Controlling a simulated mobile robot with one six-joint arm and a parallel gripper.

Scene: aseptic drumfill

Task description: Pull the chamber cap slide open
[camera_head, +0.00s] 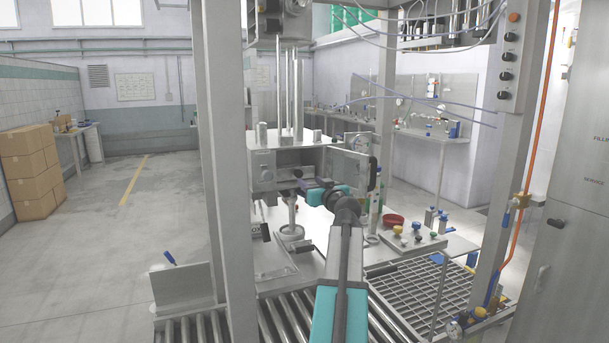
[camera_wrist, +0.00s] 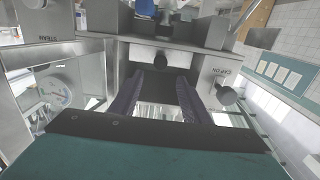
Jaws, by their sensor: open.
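The steel filling chamber (camera_head: 264,170) stands in the middle of the head view, with a hinged door or panel (camera_head: 351,168) out to its right.
A frame post (camera_head: 228,170) stands left.

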